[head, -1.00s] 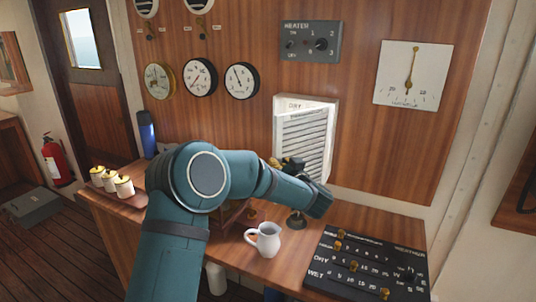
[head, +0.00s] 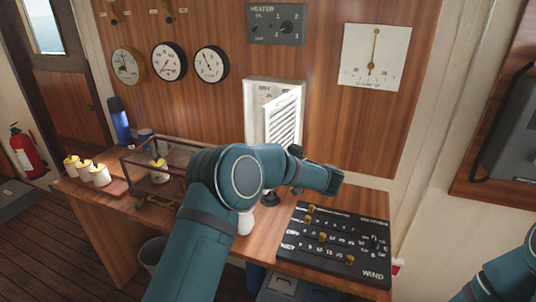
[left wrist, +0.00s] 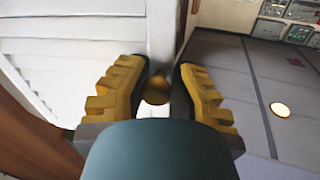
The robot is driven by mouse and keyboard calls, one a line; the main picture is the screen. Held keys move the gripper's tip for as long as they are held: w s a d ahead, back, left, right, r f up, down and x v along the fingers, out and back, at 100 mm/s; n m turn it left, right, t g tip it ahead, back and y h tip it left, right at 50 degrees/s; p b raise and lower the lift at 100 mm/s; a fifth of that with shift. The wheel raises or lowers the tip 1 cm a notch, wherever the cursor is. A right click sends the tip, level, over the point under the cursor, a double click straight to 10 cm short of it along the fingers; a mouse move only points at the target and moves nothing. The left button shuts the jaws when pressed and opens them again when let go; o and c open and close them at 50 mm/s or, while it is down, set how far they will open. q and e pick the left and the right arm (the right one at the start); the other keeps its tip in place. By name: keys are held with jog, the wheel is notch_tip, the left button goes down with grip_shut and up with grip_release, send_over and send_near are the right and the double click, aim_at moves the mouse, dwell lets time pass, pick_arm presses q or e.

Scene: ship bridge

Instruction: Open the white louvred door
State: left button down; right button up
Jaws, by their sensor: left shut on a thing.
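The white louvred door (head: 283,122) belongs to a white box (head: 254,100) on the wood panel in the head view. The door stands swung out from the box, at an angle to the wall, with part of the interior showing. In the left wrist view the louvres (left wrist: 70,45) fill the left side. My left gripper (left wrist: 158,78) has its yellow fingers shut on a brass knob (left wrist: 157,92) at the door's edge. In the head view my left wrist hides most of that gripper. My right gripper is out of view; only part of that arm shows at the lower right.
Below the door is a wooden desk with a black weather board (head: 335,240), a white mug (head: 245,222) partly hidden by my left arm, a glass case (head: 140,165), a blue flask (head: 118,120) and several white jars (head: 99,174). Gauges hang on the panel.

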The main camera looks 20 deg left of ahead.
pick_arm(q)
jog(key=shift+w+d+r, duration=0.1)
jog(key=shift+r, duration=0.05)
jog(key=c, duration=0.8)
grip_release()
jog(key=shift+w, duration=0.1)
jog(key=v, duration=1.2)
jog(key=shift+d, duration=0.1)
jog(key=shift+f, duration=0.25)
